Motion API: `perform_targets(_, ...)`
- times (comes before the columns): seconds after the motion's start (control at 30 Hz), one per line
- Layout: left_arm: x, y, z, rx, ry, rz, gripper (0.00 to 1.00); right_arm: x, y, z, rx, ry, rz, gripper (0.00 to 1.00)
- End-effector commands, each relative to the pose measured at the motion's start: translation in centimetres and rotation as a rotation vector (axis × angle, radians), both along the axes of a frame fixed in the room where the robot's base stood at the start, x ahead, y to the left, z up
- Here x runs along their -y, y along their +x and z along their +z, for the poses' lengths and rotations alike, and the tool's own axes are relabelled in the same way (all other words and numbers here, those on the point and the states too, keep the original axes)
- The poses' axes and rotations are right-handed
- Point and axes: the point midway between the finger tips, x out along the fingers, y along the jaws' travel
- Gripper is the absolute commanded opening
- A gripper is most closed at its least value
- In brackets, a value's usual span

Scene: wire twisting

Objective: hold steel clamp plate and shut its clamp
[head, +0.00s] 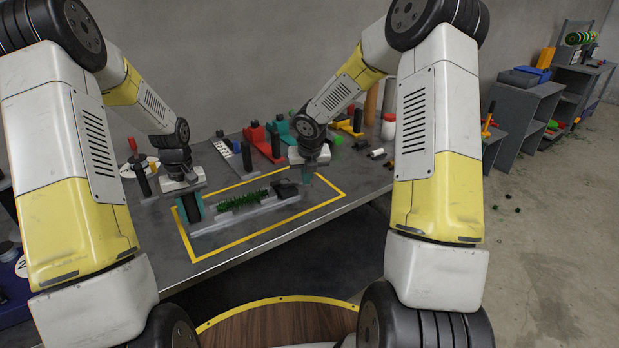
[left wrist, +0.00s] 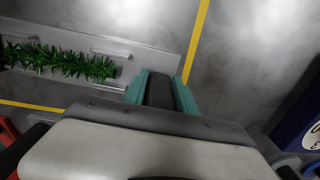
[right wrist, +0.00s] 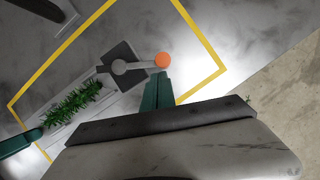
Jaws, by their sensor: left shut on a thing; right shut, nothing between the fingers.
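The steel clamp plate (head: 213,224) lies inside the yellow outline on the table, with a green bristly strip (head: 240,201) along it. My left gripper (head: 190,208) is shut on a black grip (left wrist: 160,90) at the plate's left end. The clamp (head: 286,188) sits at the plate's right end. In the right wrist view the clamp (right wrist: 118,66) has a dark block and a grey lever ending in an orange knob (right wrist: 162,60). My right gripper (right wrist: 158,90) is shut and empty, its tips right by the knob; I cannot tell whether they touch.
The yellow outline (head: 263,238) marks the work area on the grey table. Red, green and black tools (head: 262,142) stand along the back. Grey shelves (head: 530,115) stand further right. The table's front strip is clear.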

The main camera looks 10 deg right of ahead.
Motion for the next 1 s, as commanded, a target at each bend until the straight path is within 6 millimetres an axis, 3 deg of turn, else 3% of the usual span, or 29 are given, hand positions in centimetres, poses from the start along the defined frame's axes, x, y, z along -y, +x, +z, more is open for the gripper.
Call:
perform_targets(0.3, 0.0, 0.0, 0.0, 0.001, -0.001, 0.001, 0.0, 0.1, -0.5, 0.0, 0.0, -0.001, 0.0, 0.0)
perform_targets(0.53, 0.0, 0.0, 0.0, 0.001, -0.001, 0.001, 0.0, 0.8, -4.4, 0.1, -0.001, -0.003, 0.001, 0.0)
perform_targets(0.8, 0.0, 0.0, 0.0, 0.001, -0.001, 0.001, 0.0, 1.2, -6.2, 6.2, 0.005, 0.0, -0.005, 0.0)
perform_targets(1.0, 0.0, 0.1, 0.0, 0.001, -0.001, 0.001, 0.0, 1.4, -7.3, 8.6, 0.001, -0.001, -0.004, 0.0)
